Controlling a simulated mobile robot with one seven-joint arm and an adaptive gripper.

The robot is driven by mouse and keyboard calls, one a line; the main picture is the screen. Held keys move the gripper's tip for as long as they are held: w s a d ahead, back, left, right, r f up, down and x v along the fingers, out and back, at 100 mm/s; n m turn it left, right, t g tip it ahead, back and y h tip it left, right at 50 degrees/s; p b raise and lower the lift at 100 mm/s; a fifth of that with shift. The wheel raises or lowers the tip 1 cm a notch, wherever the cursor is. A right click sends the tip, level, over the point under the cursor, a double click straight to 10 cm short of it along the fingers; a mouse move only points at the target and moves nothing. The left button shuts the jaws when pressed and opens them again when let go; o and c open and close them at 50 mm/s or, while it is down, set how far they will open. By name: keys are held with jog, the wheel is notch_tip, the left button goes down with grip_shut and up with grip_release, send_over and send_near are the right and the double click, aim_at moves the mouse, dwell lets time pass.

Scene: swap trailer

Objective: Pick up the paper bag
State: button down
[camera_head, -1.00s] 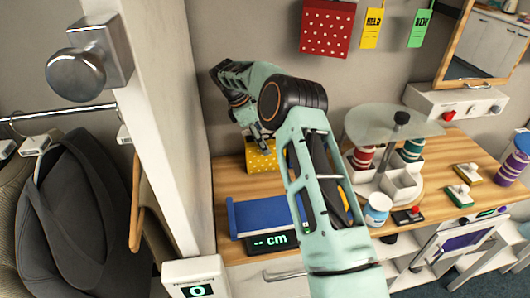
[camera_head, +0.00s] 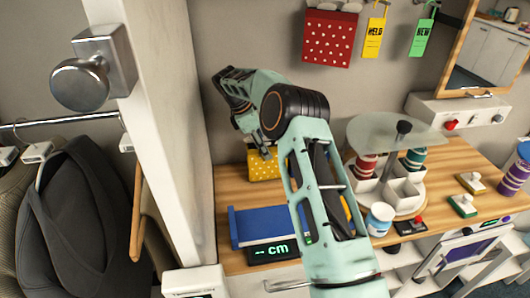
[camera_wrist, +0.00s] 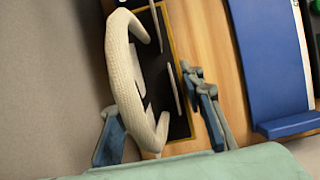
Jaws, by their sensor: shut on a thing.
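The paper bag (camera_head: 264,168) is yellow with white dots and stands on the wooden counter by the back wall, partly hidden behind my arm. In the wrist view I look down into its dark opening, with a thick cream rope handle (camera_wrist: 126,75) arching over it. My gripper (camera_wrist: 160,128) is at the bag's top, one finger on each side of the near end of the handle. It is shut on the bag's handle; the exact contact is hard to see. In the head view, my gripper (camera_head: 264,150) meets the bag's upper edge.
A round glass-topped stand (camera_head: 396,135) with spools is to the right. A white post (camera_head: 165,130) rises on the left. A red dotted bag (camera_head: 330,38) hangs above.

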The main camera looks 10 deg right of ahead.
aim_at(267, 144)
jog(key=r, duration=0.3)
jog(key=shift+s+r+b, duration=0.1)
jog(key=shift+s+b, duration=0.1)
jog(key=shift+b, duration=0.2)
jog(key=s+d+r+b, duration=0.3)
jog(key=s+r, duration=0.6)
jog(key=s, duration=0.4)
jog(key=shift+s+r, duration=0.15)
dwell(0.4)
